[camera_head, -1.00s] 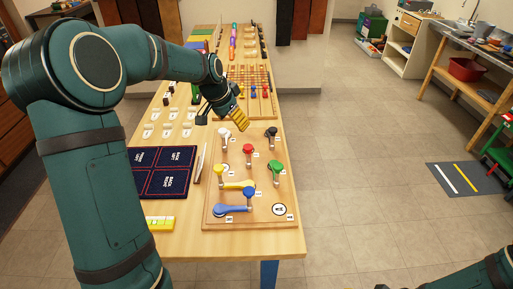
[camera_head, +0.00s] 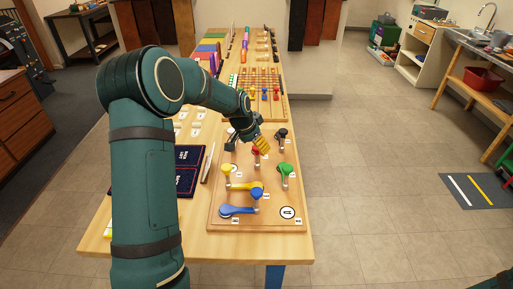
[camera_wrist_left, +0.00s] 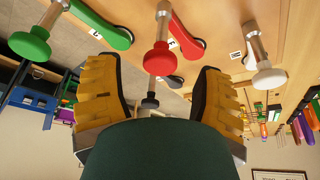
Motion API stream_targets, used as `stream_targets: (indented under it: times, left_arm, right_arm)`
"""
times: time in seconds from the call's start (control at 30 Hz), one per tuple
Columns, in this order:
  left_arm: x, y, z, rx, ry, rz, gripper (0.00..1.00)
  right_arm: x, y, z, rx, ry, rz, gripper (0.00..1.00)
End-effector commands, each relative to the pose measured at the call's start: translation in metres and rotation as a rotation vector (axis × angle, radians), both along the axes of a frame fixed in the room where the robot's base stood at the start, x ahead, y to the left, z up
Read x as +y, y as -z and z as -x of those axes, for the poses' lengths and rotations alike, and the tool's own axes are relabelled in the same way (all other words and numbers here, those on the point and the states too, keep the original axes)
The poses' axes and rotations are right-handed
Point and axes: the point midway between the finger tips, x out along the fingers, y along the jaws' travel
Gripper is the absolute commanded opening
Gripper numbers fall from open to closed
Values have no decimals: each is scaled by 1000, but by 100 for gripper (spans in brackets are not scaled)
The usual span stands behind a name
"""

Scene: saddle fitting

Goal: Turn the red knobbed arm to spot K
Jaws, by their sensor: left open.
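The red knobbed arm shows in the left wrist view, with its round red knob (camera_wrist_left: 158,60) on a metal post and its red lever (camera_wrist_left: 187,38) beside it. The open yellow fingers of my left gripper (camera_wrist_left: 158,95) stand on either side of the red knob, apart from it. In the head view the red knob (camera_head: 256,151) is mostly hidden behind my left gripper (camera_head: 262,143), above the wooden board (camera_head: 214,212). My right gripper is not visible.
Green (camera_head: 285,169), yellow (camera_head: 227,168), blue (camera_head: 256,193) and black (camera_head: 281,133) knobs stand around on the board. A white knob (camera_wrist_left: 269,78) is close to my gripper. A dark blue mat (camera_head: 188,182) lies left of the board.

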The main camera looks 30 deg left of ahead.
Motion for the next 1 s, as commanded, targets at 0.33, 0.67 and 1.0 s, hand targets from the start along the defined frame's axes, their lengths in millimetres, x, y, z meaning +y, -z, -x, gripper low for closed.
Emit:
stream_targets:
  times: [0.33, 0.67, 1.0]
  left_arm:
    - [-1, 18, -7, 0, -1, 0, 68]
    - [-2, 18, -7, 0, -1, 0, 20]
    - [-2, 18, -7, 0, -1, 1, 0]
  right_arm:
    - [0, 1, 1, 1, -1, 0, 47]
    - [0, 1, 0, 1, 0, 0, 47]
    - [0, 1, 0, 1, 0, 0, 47]
